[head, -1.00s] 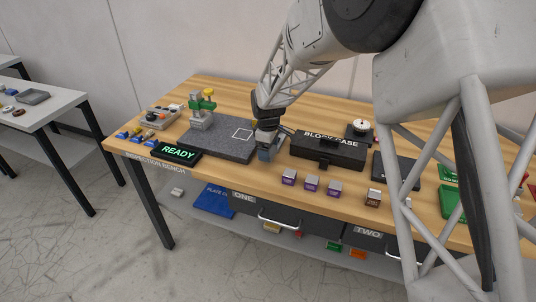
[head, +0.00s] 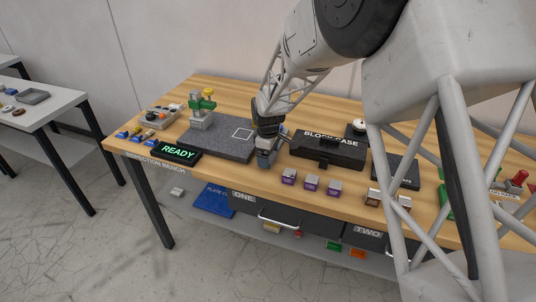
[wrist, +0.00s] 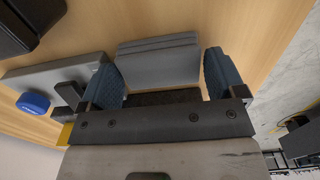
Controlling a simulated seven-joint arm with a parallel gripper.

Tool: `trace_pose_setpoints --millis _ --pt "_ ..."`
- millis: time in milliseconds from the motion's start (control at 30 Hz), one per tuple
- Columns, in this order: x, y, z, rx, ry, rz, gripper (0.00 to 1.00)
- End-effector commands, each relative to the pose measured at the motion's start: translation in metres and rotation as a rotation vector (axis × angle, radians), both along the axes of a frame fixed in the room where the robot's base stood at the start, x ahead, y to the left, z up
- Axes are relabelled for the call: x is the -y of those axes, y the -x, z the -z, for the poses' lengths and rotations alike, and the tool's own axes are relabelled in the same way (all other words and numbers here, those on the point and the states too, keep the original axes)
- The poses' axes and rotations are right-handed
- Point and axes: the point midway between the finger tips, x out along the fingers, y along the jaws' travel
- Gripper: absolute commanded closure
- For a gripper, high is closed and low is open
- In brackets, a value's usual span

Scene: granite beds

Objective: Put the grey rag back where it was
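The grey rag (wrist: 158,62) shows in the wrist view as a flat, layered, folded bundle on the wooden bench. My gripper (wrist: 165,78) has blue pads, one at each side of the rag. The pads stand apart; a narrow strip of wood shows between the rag and the right pad, and the left pad is close to or touching it. In the head view my gripper (head: 265,160) is low over the bench, just right of the granite plate (head: 225,146).
The black block case (head: 330,150) stands right of my gripper. Several purple-fronted blocks (head: 310,183) stand near the front edge. A READY display (head: 178,152) and a green fixture (head: 201,108) are on the left. In the wrist view a blue round thing (wrist: 33,103) lies left of the gripper.

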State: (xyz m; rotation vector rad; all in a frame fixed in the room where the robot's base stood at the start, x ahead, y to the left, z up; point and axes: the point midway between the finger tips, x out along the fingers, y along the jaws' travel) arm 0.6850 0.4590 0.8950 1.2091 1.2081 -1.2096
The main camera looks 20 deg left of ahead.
Motion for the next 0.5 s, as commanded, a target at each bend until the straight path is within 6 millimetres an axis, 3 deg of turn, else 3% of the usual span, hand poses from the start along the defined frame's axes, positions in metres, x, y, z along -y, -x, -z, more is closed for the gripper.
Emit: trace_pose_setpoints --millis 267,500 --pt "0.0 0.0 -0.005 0.0 0.0 0.0 0.11" --pt "0.0 0.0 -0.026 0.001 -0.001 0.0 0.11"
